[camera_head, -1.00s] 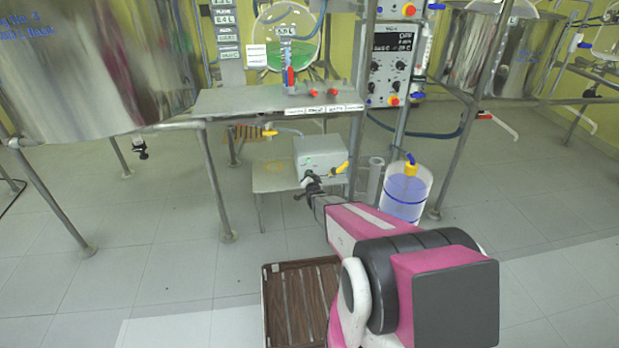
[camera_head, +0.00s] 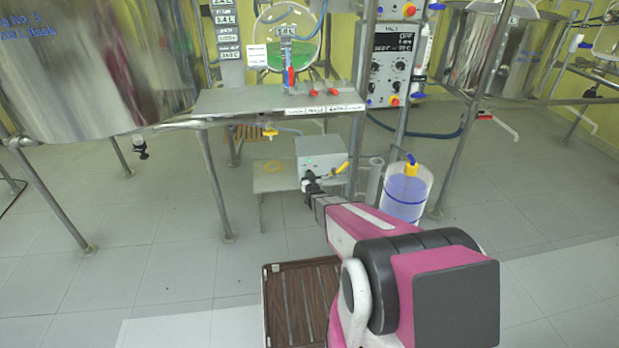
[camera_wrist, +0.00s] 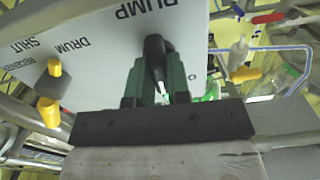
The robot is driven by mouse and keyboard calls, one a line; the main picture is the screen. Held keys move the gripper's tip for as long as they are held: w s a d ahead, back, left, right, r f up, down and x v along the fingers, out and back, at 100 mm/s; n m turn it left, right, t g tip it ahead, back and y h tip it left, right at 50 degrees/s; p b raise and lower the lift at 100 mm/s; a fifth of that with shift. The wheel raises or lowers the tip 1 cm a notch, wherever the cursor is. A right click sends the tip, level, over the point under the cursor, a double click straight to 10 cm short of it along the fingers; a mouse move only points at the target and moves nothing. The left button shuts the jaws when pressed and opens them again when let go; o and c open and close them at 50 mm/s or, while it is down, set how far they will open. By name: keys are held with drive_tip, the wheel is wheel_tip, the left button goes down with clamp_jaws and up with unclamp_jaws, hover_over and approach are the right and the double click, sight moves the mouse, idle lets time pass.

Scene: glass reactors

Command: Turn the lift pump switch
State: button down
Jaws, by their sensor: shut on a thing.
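The lift pump box (camera_head: 322,152) is a light grey box on a low stand, seen in the head view. In the wrist view its white panel (camera_wrist: 88,27) carries the words "PUMP", "DRUM" and "SHUT". The black switch knob (camera_wrist: 154,50) sits on this panel, between the two green-lined fingers of my gripper (camera_wrist: 158,82). My gripper is shut on the knob, with a finger on each side. In the head view my gripper (camera_head: 311,184) is at the front of the box and hides the knob there.
Yellow knobs (camera_wrist: 49,111) stick out near the panel's left in the wrist view. A yellow-handled valve (camera_head: 341,171) is at the box's right. A clear drum (camera_head: 406,192) with a yellow cap stands to the right. A steel shelf (camera_head: 240,101) hangs above the box.

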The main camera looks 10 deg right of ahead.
drive_tip(key=shift+a+n, duration=0.1)
drive_tip(key=shift+n, duration=2)
drive_tip(key=c, duration=1.1)
unclamp_jaws()
drive_tip(key=shift+s, duration=0.1)
drive_tip(key=s, duration=1)
drive_tip(key=shift+s, duration=0.35)
